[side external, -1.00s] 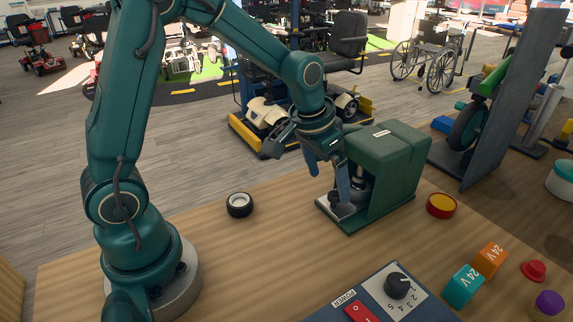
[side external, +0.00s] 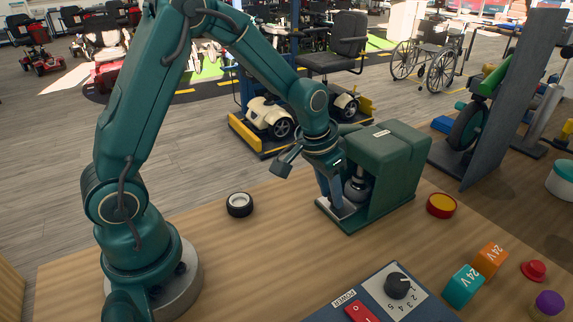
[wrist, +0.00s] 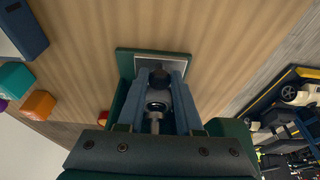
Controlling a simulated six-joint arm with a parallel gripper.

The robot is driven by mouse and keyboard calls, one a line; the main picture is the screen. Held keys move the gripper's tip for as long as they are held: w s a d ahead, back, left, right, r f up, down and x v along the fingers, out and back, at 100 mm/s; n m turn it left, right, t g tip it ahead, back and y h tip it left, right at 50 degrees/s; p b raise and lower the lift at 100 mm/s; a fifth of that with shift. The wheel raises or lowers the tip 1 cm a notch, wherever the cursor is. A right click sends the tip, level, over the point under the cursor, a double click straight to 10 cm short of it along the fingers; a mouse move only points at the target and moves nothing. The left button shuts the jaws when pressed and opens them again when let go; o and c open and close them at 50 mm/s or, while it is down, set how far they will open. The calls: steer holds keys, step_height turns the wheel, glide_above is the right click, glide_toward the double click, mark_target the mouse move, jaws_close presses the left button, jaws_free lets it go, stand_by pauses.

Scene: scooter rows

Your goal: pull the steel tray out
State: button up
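The steel tray (side external: 347,208) is a flat grey plate low in the open front of a green box-shaped housing (side external: 391,178). Its bright surface also shows in the wrist view (wrist: 160,65). A dark round knob (wrist: 160,79) stands on the tray near its outer edge. My gripper (side external: 332,203) points down at the tray, its two blue fingers close together. In the wrist view my gripper (wrist: 160,82) has one finger on each side of the knob, with no clear gap. The fingers hide the knob in the side view.
A control panel (side external: 392,296), a teal cube (side external: 463,286) and an orange cube (side external: 489,259) are nearer the front. The table before the tray is clear.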

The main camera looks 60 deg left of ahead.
steer(key=shift+s, duration=0.1)
stand_by(0.4)
steer(key=shift+s, duration=2.4)
steer(key=shift+s, duration=2.5)
steer(key=o, duration=1.5)
steer(key=shift+r, duration=3)
